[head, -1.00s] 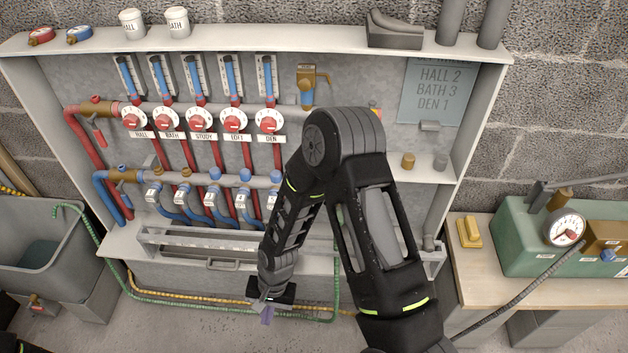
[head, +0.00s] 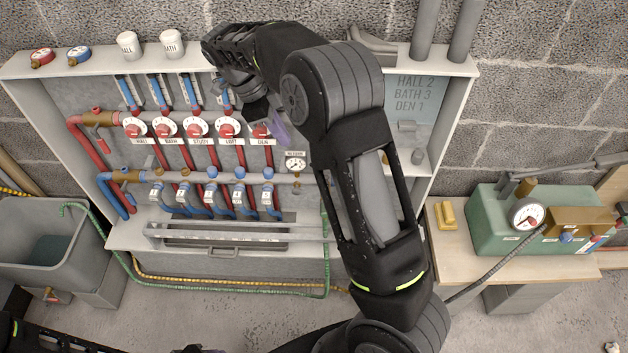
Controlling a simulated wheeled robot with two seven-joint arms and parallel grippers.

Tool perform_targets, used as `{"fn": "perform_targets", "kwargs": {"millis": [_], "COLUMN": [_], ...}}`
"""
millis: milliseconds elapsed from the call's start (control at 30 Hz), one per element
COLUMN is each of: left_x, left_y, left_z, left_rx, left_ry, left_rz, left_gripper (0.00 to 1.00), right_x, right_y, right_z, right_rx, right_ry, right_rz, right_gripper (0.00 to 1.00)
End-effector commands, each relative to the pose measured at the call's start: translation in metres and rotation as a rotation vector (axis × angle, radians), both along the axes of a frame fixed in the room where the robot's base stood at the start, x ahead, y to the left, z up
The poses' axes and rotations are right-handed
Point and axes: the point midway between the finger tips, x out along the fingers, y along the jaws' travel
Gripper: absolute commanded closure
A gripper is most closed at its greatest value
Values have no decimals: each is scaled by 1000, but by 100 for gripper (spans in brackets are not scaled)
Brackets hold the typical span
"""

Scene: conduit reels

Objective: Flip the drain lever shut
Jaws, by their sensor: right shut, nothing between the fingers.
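My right gripper (head: 284,125) is raised in front of the cabinet, by the right end of the red manifold and the DEN dial. Its pale purple fingers are shut with nothing between them. I cannot tell whether they touch anything. No lever marked as the drain shows. My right arm covers the right part of the manifolds, where such a lever could be hidden. A small red lever (head: 97,134) hangs at the left end of the red manifold (head: 122,117). A sliver of what may be my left gripper (head: 200,349) shows at the bottom edge; its fingers cannot be made out.
A grey sink (head: 25,262) stands at the left, with a green hose (head: 112,252) running from it along the cabinet's foot. A bench with a green gauge unit (head: 488,235) and a yellow block (head: 446,213) is at the right. A long rail (head: 215,232) crosses the cabinet's front.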

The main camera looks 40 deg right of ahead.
Motion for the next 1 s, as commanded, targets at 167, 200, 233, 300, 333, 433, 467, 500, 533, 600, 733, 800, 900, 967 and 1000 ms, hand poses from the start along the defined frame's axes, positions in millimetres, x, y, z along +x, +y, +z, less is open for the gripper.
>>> {"fn": "perform_targets", "kwargs": {"millis": [167,200,233,300,333,433,467,500,533,600,733,800,900,967,1000], "left_x": [0,0,0,0,0,0,0,0,0,0,0,0,0,0,0], "left_y": [0,0,0,0,0,0,0,0,0,0,0,0,1,1,1], "left_z": [-1,-1,-1,-2,-3,-8,-11,-15,-18,-28,-50,-63,-69,-68,-66], "left_rx": [0,0,0,0,0,0,0,0,0,0,0,1,1,1,1], "left_ry": [0,0,0,0,0,0,0,0,0,-1,-1,-1,-2,-2,-2], "left_rz": [0,0,0,0,0,0,0,0,0,0,-1,-1,-2,-2,-2], "left_gripper": [46,46,46,46,46,46,46,46,46,46,46,46,46,46,46], "right_x": [0,0,0,0,-1,-2,-2,-3,-4,-6,-11,-14,-20,-22,-24], "right_y": [0,0,0,0,0,-2,-2,-3,-4,-7,-14,-18,-24,-28,-31], "right_z": [-1,-1,-1,-2,-4,-10,-12,-17,-20,-30,-53,-66,-83,-91,-97], "right_rx": [1,1,1,2,2,3,3,4,5,4,5,5,4,3,2], "right_ry": [1,1,1,1,1,2,2,3,3,3,3,2,5,5,6], "right_rz": [1,1,1,1,1,1,1,1,1,1,-1,0,0,1,2], "right_gripper": [100,100,100,100,100,100,100,100,100,100,100,100,100,100,100]}}
